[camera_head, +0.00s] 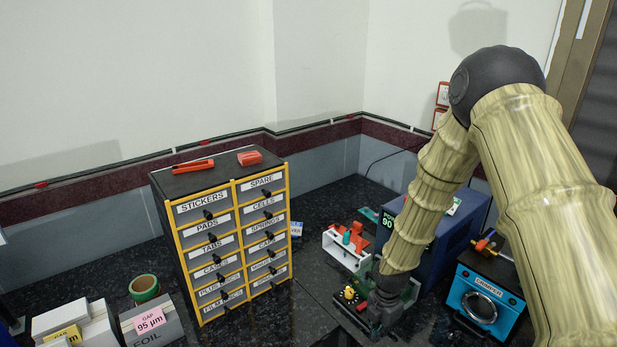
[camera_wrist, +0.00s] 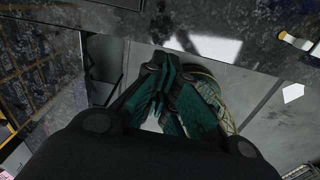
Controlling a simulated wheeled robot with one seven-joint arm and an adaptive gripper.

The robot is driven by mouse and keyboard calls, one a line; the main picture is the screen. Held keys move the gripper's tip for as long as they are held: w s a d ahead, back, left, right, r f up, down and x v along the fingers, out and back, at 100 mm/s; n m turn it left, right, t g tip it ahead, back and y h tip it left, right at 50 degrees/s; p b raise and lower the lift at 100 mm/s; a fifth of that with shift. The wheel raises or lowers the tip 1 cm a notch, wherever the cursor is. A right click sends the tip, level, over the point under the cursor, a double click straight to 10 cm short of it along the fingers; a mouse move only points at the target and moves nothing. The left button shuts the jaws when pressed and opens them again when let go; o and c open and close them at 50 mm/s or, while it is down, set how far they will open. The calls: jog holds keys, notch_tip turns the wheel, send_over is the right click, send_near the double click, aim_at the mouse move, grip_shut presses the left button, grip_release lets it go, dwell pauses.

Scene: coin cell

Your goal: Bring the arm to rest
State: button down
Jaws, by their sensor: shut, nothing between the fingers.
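My arm comes in from the right of the head view, bends at a dark elbow, and reaches down to the bench. Whether the fingertips touch anything below cannot be told. The lower arm hides part of the blue box behind it.
A yellow-edged drawer cabinet (camera_head: 233,189) with red items on top stands left of centre. A white holder with red and teal parts (camera_head: 347,247), a blue box (camera_head: 458,240) and the crimper (camera_head: 487,297) stand near my gripper. A foil box (camera_head: 152,321) is at the lower left.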

jog(key=s+a+f+m+y+b, duration=0.1)
jog(key=s+f+m+b, duration=0.3)
jog(key=s+f+m, duration=0.85)
jog(key=s+d+f+m+b, duration=0.1)
jog(key=s+f+m, duration=0.2)
jog(key=s, duration=0.4)
jog(key=s+d+f+m+b, duration=0.1)
jog(key=s+f+m+b, duration=0.1)
jog(key=s+m, duration=0.3)
jog(key=s+d+f+m+h+b, duration=0.1)
jog(key=s+f+m, duration=0.3)
jog(key=s, duration=0.6)
jog(key=shift+s+d+f+m+b, duration=0.15)
jog(key=shift+d+f+m+b, duration=0.25)
jog(key=shift+d+b, duration=0.2)
jog(key=shift+f, duration=0.1)
